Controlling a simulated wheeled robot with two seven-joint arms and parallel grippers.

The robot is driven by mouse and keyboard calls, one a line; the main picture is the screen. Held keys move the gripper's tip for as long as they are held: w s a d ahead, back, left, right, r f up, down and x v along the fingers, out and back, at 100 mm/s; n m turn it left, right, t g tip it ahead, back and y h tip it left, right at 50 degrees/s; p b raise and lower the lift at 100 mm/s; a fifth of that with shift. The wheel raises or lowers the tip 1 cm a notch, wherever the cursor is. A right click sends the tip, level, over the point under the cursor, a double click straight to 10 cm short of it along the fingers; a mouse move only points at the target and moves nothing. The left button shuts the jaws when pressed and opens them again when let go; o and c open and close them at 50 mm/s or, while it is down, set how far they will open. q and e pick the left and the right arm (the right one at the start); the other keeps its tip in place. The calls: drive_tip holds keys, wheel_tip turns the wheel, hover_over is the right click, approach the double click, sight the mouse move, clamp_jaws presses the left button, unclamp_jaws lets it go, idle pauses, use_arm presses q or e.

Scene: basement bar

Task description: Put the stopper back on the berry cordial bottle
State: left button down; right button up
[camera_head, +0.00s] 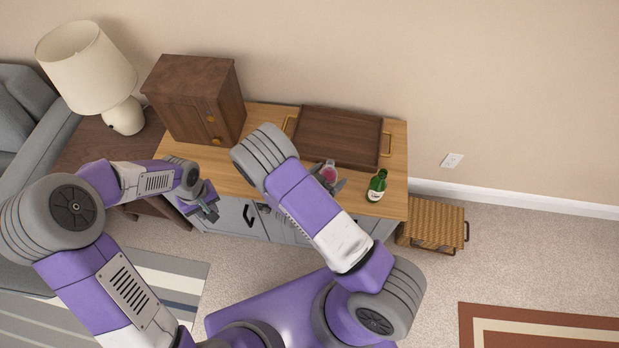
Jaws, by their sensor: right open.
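A small round clear vessel with pink-red contents (329,173), probably the berry cordial bottle, stands on the wooden cabinet top (397,155) in front of the tray. My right gripper (337,184) is open at this vessel, mostly hidden behind my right forearm. I cannot tell whether its fingers touch the vessel. A green bottle (377,186) with a pale label stands to the right, near the front edge. I cannot make out a stopper. My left gripper (211,213) hangs in front of the cabinet's left part, clear of the bottles; its jaw opening is too small to judge.
A dark wooden tray (335,135) with brass handles lies at the back of the cabinet top. A small brown cupboard (190,100) stands at the left, beside a lamp (85,68). A wicker basket (432,222) sits on the floor to the right.

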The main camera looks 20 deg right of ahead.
sight(330, 162)
drive_tip(key=shift+c, duration=0.2)
